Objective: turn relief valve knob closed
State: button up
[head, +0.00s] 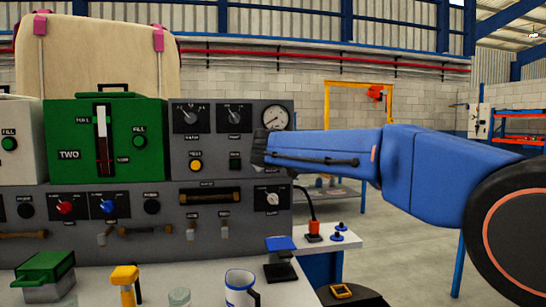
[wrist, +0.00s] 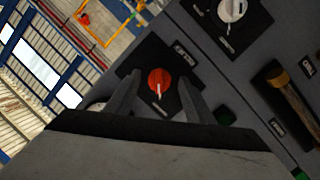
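An orange-red knob (wrist: 158,76) with a white pointer sits on a dark square plate on the grey panel in the wrist view. I take it for the relief valve knob; its label is too small to read. My gripper (wrist: 162,88) is open, with one finger on each side of the knob and visible gaps between. Whether the fingertips reach the panel I cannot tell. In the head view my gripper (head: 259,151) is at the panel's right edge, below the gauge (head: 274,117). My arm hides the knob there.
A white knob (head: 272,198) is on the panel below my gripper; it also shows in the wrist view (wrist: 232,10). A green TWO unit (head: 75,130) stands left. A mug (head: 240,288), a yellow object (head: 125,280) and a green box (head: 43,268) are on the counter.

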jog(key=s+r, duration=0.3)
jog(key=s, duration=1.4)
jog(key=shift+d, duration=0.4)
jog(key=s+d+f+m+g+h, duration=0.1)
jog(key=s+d+f+g, duration=0.1)
jog(key=s+d+f, duration=0.5)
jog(key=d+f+m+g+h, duration=0.15)
jog(key=d+f, duration=0.35)
jog(key=d, duration=0.7)
jog(key=s+d+f+m+g+h, duration=0.1)
jog(key=s+d+f+m+g, duration=0.2)
jog(key=d+f, duration=0.45)
jog(key=s+d+f+m+g+y, duration=0.1)
jog(key=s+d+f, duration=0.3)
jog(key=s+f, duration=0.6)
jog(key=s+d+f+m+g+y, duration=0.1)
jog(key=s+d+f+g, duration=0.2)
jog(key=s+f, duration=0.8)
jog(key=s+d, duration=0.2)
jog(key=s, duration=0.2)
jog(key=shift+d+g+y, duration=0.2)
jog(key=shift+g+y, duration=0.15)
jog(key=shift+m, duration=0.25)
